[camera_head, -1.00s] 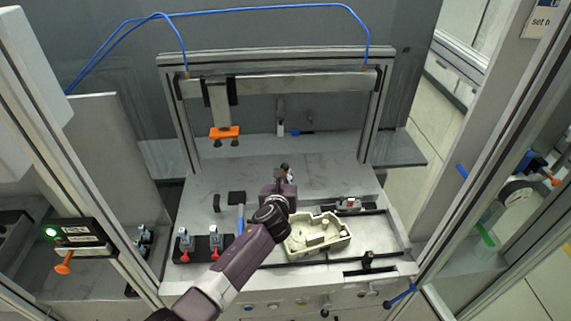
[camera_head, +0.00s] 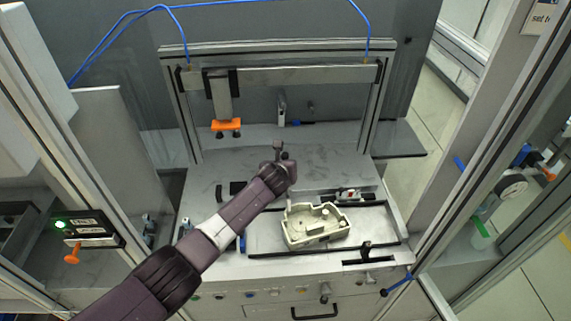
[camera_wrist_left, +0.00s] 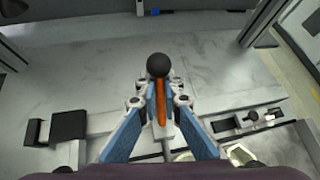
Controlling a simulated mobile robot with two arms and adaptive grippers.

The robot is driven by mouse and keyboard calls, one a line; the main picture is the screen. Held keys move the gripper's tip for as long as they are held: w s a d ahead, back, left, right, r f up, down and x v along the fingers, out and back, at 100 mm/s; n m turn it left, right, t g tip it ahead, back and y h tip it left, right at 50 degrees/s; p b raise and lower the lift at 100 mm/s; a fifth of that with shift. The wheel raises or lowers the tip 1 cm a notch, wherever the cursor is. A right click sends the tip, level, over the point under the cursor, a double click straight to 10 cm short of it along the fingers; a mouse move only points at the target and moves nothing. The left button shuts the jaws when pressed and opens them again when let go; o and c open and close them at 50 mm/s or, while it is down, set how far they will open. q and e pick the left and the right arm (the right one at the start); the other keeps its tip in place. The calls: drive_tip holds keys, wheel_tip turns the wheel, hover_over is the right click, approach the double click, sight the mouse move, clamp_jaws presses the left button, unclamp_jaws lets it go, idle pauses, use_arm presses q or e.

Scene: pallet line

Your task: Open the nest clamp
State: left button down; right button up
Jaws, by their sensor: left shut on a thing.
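My left arm comes in from the lower left in the head view, and its gripper (camera_head: 281,156) is above the table behind the nest. In the left wrist view the gripper (camera_wrist_left: 160,115) is shut on an orange lever (camera_wrist_left: 161,103) topped by a black ball knob (camera_wrist_left: 158,66); it appears to be the nest clamp's handle. The clamp's base is hidden behind my gripper and arm. A beige housing (camera_head: 305,233) lies in the nest (camera_head: 265,240), just in front of my gripper. My right gripper is not in view.
An orange-footed press head (camera_head: 226,126) hangs from the gantry beam (camera_head: 300,82) behind. A small red-marked device (camera_head: 347,195) and a black clamp (camera_head: 366,249) stand at the nest's right. The table behind the nest is largely clear.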

use_arm(q)
drive_tip(key=shift+w+r, duration=0.1)
drive_tip(key=shift+r, duration=0.1)
drive_tip(key=c, duration=2.1)
unclamp_jaws()
drive_tip(key=shift+f, duration=0.1)
drive_tip(key=shift+s, duration=0.2)
drive_tip(key=v, duration=1.1)
drive_tip(key=shift+s+r, duration=0.2)
drive_tip(key=shift+s, duration=0.1)
drive_tip(key=shift+a, duration=0.15)
drive_tip(key=shift+c, duration=0.3)
